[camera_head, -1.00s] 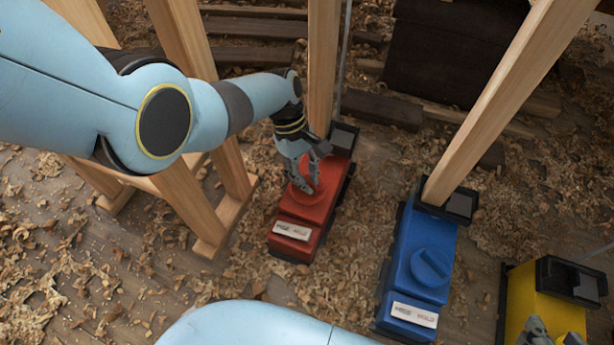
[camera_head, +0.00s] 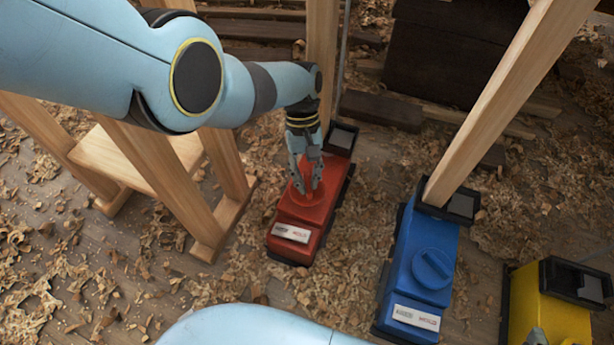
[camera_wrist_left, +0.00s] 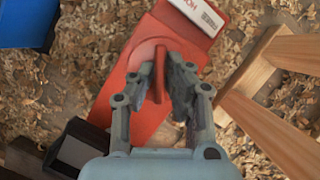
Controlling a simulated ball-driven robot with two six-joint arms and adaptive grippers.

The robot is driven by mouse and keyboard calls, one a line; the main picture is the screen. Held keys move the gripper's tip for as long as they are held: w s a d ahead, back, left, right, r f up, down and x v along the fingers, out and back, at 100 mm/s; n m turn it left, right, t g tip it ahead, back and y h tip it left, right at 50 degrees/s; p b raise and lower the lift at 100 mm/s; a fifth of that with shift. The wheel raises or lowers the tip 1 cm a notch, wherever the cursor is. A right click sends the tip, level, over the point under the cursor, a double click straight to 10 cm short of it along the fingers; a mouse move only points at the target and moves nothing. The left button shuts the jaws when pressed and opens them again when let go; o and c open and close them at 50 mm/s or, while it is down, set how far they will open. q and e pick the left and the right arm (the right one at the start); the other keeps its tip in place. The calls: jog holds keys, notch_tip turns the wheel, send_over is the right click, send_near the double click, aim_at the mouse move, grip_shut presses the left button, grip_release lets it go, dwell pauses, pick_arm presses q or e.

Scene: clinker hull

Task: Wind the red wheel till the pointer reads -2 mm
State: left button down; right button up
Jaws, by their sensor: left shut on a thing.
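The red wheel (camera_head: 302,203), a round knob with a raised bar, sits on top of a red box (camera_head: 284,248) left of centre in the head view. My left gripper (camera_head: 308,188) comes down on it from above and is shut on it. In the left wrist view, the bar of the red wheel (camera_wrist_left: 160,68) stands between the two grey fingers (camera_wrist_left: 158,95). A wooden post rises at the far end of the red box. The pointer and its reading cannot be made out. My right gripper (camera_head: 540,337) shows only as a fingertip at the lower right edge.
A blue box (camera_head: 425,240) with its own knob and a yellow box (camera_head: 545,300) stand to the right. A wooden trestle (camera_head: 175,185) stands close on the left. Wood shavings cover the floor, with open floor between the red and blue boxes.

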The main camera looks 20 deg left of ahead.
aim_at(307, 180)
pick_arm(q)
jog(key=shift+w, duration=0.1)
jog(key=c, duration=1.4)
grip_release()
jog(key=shift+o, duration=0.2)
notch_tip(307, 180, up, 10)
